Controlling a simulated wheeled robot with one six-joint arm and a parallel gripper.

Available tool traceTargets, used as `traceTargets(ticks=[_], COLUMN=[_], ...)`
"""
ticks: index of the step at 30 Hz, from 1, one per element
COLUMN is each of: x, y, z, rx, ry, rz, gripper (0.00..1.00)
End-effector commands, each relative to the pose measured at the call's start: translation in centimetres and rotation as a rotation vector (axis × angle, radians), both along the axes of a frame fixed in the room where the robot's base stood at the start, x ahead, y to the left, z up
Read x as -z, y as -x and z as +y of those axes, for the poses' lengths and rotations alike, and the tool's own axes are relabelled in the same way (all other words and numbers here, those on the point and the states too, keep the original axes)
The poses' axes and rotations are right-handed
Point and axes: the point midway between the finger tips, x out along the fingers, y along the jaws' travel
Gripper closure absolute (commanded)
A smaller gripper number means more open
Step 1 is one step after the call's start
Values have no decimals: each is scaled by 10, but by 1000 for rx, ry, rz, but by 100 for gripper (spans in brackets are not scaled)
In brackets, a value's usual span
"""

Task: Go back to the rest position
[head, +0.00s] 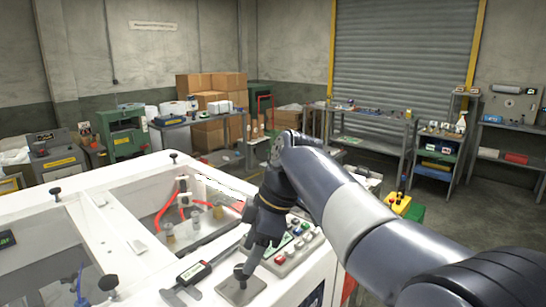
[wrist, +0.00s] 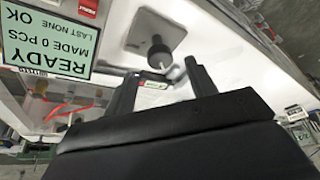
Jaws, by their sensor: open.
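My gripper (head: 252,258) is over the front of the white machine top in the head view, pointing down beside a black knob on a grey metal plate (head: 238,291). In the wrist view, my gripper (wrist: 163,78) has its two black fingers apart. The black knob (wrist: 159,52) and its pale plate (wrist: 150,27) show just beyond the fingers. I see nothing held between the fingers.
A digital caliper (head: 192,273) lies left of the plate. A button panel (head: 294,245) is right of my gripper. The machine's open window with red tubes (head: 190,205) is behind. A READY display (wrist: 52,42) shows in the wrist view. Benches and boxes (head: 212,90) stand farther back.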

Motion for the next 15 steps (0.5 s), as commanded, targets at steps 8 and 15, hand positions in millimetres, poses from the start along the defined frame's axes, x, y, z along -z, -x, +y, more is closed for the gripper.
traceTargets(ticks=[8,15], x=[-51,-39], y=[-2,0], z=[-21,-16], rx=[1,-2], ry=[-1,1], rz=[-3,5], gripper=[46,46])
